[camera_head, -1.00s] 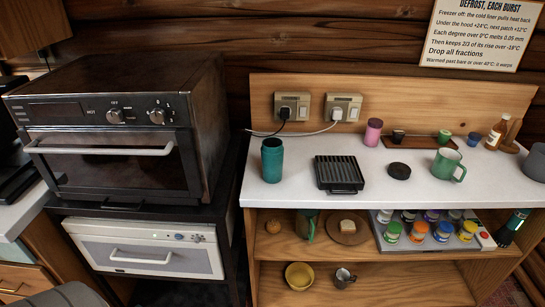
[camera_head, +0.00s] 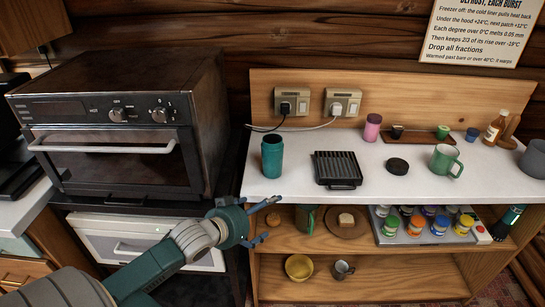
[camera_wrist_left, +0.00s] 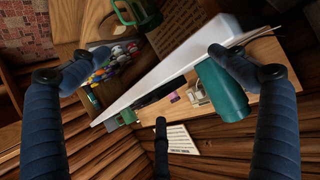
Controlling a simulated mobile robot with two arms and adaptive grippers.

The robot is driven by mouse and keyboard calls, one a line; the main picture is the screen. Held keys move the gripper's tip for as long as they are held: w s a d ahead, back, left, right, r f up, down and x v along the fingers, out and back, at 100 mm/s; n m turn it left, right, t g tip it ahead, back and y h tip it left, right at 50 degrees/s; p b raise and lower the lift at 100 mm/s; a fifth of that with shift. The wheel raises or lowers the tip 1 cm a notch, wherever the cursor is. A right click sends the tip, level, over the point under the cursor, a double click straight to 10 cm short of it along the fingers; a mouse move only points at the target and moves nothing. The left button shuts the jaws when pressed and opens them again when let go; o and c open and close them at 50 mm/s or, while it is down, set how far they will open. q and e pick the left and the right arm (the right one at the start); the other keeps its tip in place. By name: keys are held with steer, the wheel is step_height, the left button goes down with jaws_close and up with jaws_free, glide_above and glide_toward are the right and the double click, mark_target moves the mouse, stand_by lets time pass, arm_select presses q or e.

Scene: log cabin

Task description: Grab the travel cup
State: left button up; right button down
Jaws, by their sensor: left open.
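The teal travel cup (camera_head: 272,157) stands upright on the white counter, near its left front edge. It also shows in the left wrist view (camera_wrist_left: 222,92), tilted in the picture and close to the right finger. My left gripper (camera_head: 264,227) is open and empty, below the cup and in front of the shelf unit, at about the height of the upper shelf. The gripper and cup are apart in the head view. My right gripper is not in view.
A black grill plate (camera_head: 337,169) lies right of the cup, then a dark disc (camera_head: 397,166) and a green mug (camera_head: 446,161). A pink tumbler (camera_head: 372,128) stands behind. The oven (camera_head: 115,130) is at left. The counter edge (camera_head: 300,196) lies between gripper and cup.

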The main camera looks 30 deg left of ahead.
mark_target(268, 157)
arm_select(q)
steer(key=w+a+r+t, duration=0.1)
steer(key=w+a+r, duration=0.1)
steer(key=w+r, duration=0.1)
steer(key=w+a+r+t, duration=0.1)
steer(key=w+a+r, duration=0.1)
steer(key=w+r, duration=0.1)
steer(key=w+a+r+t, duration=0.1)
steer(key=w+a+r, duration=0.1)
steer(key=w+r, duration=0.1)
steer(key=shift+w+a+r+n+p, duration=0.1)
steer(key=shift+w+n+p, duration=0.05)
steer(key=shift+w, duration=0.3)
steer(key=shift+w+a+r+n+p, duration=0.1)
steer(key=shift+w+n+p, duration=0.05)
steer(key=shift+w, duration=0.3)
steer(key=shift+w+f, duration=0.2)
steer(key=shift+w, duration=0.1)
steer(key=shift+w+d+p, duration=0.15)
steer(key=shift+w+p, duration=0.2)
steer(key=shift+w, duration=0.25)
steer(key=x, duration=0.2)
steer(key=p+x, duration=0.1)
steer(key=shift+w+d, duration=0.25)
steer(key=shift+d, duration=0.05)
steer(key=shift+w+f, duration=0.3)
steer(key=shift+s+r, duration=0.1)
steer(key=shift+c, duration=0.5)
steer(key=c, duration=1.3)
steer(key=shift+c, duration=0.3)
